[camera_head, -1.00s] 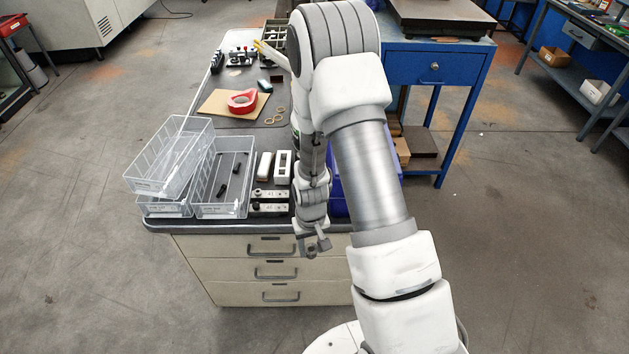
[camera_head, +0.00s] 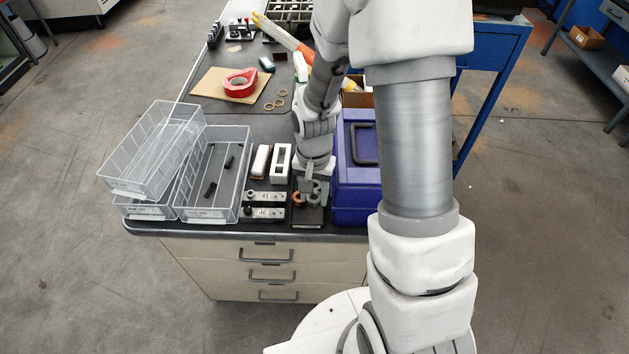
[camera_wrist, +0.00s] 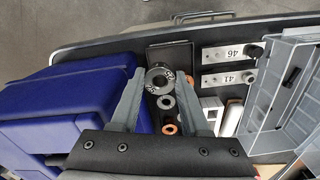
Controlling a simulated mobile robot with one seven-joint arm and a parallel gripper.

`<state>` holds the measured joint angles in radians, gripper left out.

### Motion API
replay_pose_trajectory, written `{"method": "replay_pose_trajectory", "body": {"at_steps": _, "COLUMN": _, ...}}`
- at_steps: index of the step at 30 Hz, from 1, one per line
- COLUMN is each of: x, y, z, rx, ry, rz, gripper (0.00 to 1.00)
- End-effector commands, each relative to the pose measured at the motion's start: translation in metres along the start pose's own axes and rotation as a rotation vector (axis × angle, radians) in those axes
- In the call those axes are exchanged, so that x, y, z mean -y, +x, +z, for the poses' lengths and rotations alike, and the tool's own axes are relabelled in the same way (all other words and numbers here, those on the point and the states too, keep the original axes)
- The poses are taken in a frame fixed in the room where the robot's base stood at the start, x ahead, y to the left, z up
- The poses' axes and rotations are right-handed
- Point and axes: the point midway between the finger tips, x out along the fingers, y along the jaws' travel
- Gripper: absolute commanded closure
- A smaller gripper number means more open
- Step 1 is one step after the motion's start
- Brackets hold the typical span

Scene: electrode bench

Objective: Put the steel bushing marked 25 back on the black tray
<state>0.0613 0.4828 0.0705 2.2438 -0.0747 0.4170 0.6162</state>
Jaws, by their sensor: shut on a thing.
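My gripper (camera_head: 311,186) is low over the front of the bench, beside the blue box. In the wrist view, my gripper (camera_wrist: 164,79) is shut on a steel bushing (camera_wrist: 158,80), a grey ring with dark marks on its face that I cannot read surely. The black tray (camera_head: 309,219) lies at the bench's front edge, under and just in front of my fingers. The tray also shows in the wrist view (camera_wrist: 171,48), partly behind the bushing. I cannot tell whether the bushing touches it.
A blue box (camera_head: 357,195) stands close on the right. Two labelled plates, 41 (camera_head: 265,197) and 46 (camera_head: 263,213), lie close on the left, with clear bins (camera_head: 214,215) beyond. A smaller steel ring (camera_wrist: 166,102) and a copper ring (camera_wrist: 168,129) lie near my fingers.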

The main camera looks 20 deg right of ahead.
Motion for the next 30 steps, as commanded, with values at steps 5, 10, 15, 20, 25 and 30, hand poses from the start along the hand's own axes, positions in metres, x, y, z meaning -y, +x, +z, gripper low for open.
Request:
{"method": "replay_pose_trajectory", "body": {"at_steps": 5, "x": -0.001, "y": -0.003, "z": 0.001, "rx": -0.001, "ry": 0.027, "rz": 0.001, "gripper": 1.00}}
{"method": "replay_pose_trajectory", "body": {"at_steps": 10, "x": -0.001, "y": 0.002, "z": 0.001, "rx": -0.001, "ry": 0.031, "rz": 0.002, "gripper": 1.00}}
{"method": "replay_pose_trajectory", "body": {"at_steps": 15, "x": -0.001, "y": 0.015, "z": 0.001, "rx": 0.000, "ry": 0.030, "rz": 0.003, "gripper": 1.00}}
{"method": "replay_pose_trajectory", "body": {"at_steps": 20, "x": -0.001, "y": 0.032, "z": 0.001, "rx": -0.001, "ry": 0.029, "rz": 0.002, "gripper": 1.00}}
{"method": "replay_pose_trajectory", "body": {"at_steps": 25, "x": -0.001, "y": 0.044, "z": 0.001, "rx": -0.001, "ry": 0.029, "rz": 0.002, "gripper": 1.00}}
{"method": "replay_pose_trajectory", "body": {"at_steps": 30, "x": -0.001, "y": 0.046, "z": 0.001, "rx": -0.001, "ry": 0.029, "rz": 0.002, "gripper": 1.00}}
